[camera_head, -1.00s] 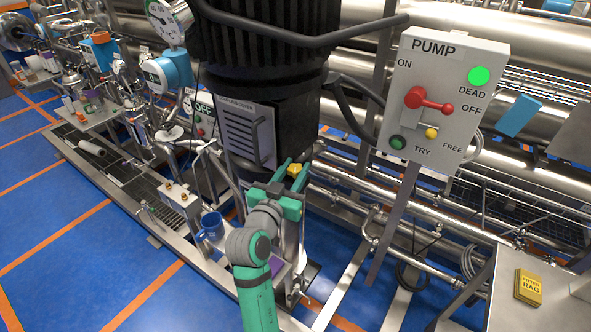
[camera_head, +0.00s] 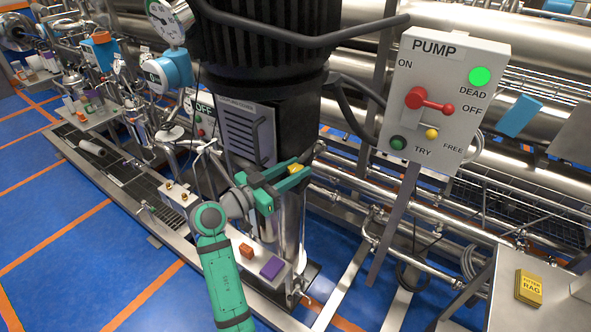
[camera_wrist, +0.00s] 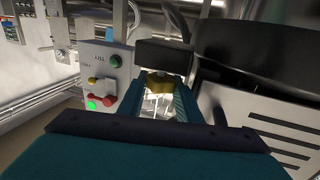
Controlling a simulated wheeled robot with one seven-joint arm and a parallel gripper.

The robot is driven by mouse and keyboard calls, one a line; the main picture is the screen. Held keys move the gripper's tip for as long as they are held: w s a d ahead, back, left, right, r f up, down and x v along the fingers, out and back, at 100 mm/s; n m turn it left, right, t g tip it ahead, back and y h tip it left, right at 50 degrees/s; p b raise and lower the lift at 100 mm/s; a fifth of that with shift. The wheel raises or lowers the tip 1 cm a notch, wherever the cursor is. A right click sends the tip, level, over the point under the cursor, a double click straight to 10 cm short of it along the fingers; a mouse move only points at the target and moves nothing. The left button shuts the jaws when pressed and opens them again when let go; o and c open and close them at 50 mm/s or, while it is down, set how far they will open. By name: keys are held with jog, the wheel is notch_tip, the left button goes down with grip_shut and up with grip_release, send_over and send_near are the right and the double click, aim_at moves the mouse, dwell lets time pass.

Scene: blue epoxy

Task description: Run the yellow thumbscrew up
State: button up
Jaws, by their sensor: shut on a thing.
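The yellow thumbscrew (camera_head: 295,168) is a small yellow knob at the lower right of the louvred cover below the black motor. My gripper (camera_head: 287,176) is shut on it, with the teal fingers on either side and the arm reaching in from the lower left. In the wrist view the yellow thumbscrew (camera_wrist: 158,82) shows between the tips of my gripper (camera_wrist: 160,90), just under a dark block. The screw's shaft and thread are hidden.
The grey louvred cover (camera_head: 243,131) with a dark handle is close to the fingers. The pump control box (camera_head: 440,95) stands to the right. An orange block (camera_head: 246,251) and a purple block (camera_head: 271,267) lie on a ledge below my gripper.

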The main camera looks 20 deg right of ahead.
jog(key=shift+f+m+g, duration=0.1)
jog(key=shift+m+g, duration=0.3)
jog(key=shift+g, duration=0.2)
jog(key=o, duration=0.8)
jog(key=shift+c, duration=0.2)
jog(key=v, duration=1)
jog(key=shift+s+a, duration=0.15)
jog(key=shift+a, duration=0.2)
jog(key=shift+f, duration=0.2)
